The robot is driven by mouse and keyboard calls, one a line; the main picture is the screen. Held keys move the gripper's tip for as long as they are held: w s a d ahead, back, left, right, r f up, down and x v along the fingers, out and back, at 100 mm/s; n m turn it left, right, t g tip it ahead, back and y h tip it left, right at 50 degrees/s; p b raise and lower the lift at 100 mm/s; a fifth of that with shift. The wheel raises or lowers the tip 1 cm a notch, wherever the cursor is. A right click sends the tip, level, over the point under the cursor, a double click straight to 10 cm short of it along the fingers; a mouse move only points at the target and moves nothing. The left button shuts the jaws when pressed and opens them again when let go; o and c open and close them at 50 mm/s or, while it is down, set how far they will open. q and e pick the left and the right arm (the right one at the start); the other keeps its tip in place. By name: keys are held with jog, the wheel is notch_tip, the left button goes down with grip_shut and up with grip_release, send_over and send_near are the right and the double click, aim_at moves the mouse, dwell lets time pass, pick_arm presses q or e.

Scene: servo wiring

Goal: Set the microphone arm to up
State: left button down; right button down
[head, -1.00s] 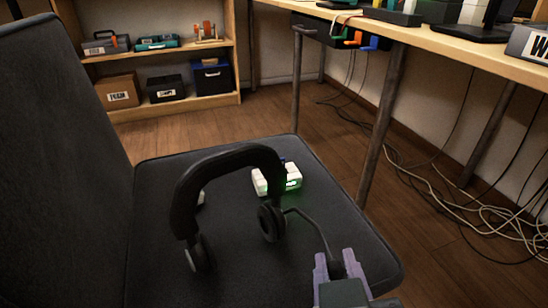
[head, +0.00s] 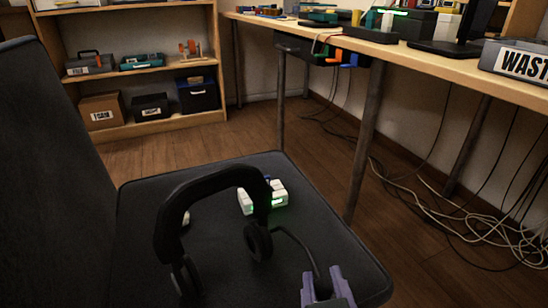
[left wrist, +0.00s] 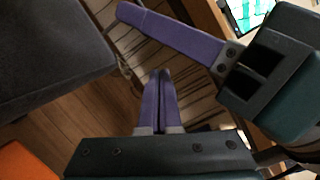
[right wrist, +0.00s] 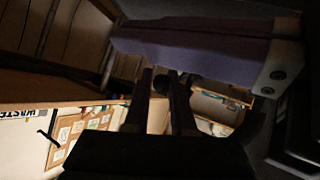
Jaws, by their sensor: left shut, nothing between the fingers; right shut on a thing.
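My left gripper (left wrist: 160,76) is shut and empty in the left wrist view, and out of the head view.
White blocks with a green light (head: 264,197) lie on the seat behind the headset. The chair back (head: 60,180) rises at left. A workbench (head: 430,70) stands at right, with loose cables (head: 450,215) below it. A shelf (head: 130,130) stands at the back.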

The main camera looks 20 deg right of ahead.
jog(key=shift+a, duration=0.1)
pick_arm(q)
jog(key=shift+w+a+r, duration=0.35)
jog(key=shift+w+a, duration=0.15)
jog(key=shift+w, duration=0.05)
jog(key=shift+w+a+r, duration=0.35)
jog(key=shift+w+a, duration=0.15)
jog(key=shift+w, duration=0.05)
